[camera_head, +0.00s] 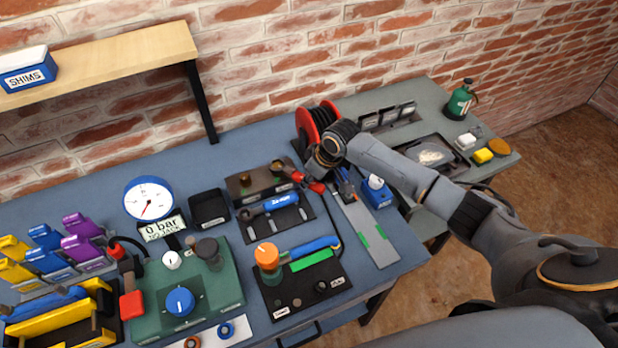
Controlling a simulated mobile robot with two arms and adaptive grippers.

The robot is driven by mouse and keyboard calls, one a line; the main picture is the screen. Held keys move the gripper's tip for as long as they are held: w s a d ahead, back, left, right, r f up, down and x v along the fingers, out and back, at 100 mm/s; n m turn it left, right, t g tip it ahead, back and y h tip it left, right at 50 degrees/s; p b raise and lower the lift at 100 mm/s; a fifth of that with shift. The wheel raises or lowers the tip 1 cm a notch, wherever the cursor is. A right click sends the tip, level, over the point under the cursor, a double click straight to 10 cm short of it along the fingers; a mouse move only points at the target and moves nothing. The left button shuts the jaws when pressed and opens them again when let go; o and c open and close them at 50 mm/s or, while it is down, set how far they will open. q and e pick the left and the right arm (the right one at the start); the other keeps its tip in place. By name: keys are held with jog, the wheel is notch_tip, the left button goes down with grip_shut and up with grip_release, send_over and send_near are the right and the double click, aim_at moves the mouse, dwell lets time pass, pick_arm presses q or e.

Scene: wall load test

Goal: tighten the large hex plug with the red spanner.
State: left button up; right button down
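A dark block (258,184) stands on the blue bench, with small brownish plugs on top. The plug (277,165) at its right end looks the larger, but its hex shape is too small to make out. A tool with a red handle (316,187), likely the red spanner, lies at the block's right end, its head toward that plug. Whether the head is around the plug or beside it I cannot tell. My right gripper (318,168) points down just above the red handle; its fingers are small and partly hidden, so contact is unclear. My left gripper is out of view.
In front of the block lies a blue spanner (280,203) on a dark holder. A red cable reel (312,122) stands behind my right gripper. A gauge (149,199), a green pump unit (190,290) and an orange-knobbed tool (267,256) crowd the left and front.

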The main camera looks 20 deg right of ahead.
jog(key=shift+f, duration=0.45)
dwell(0.6)
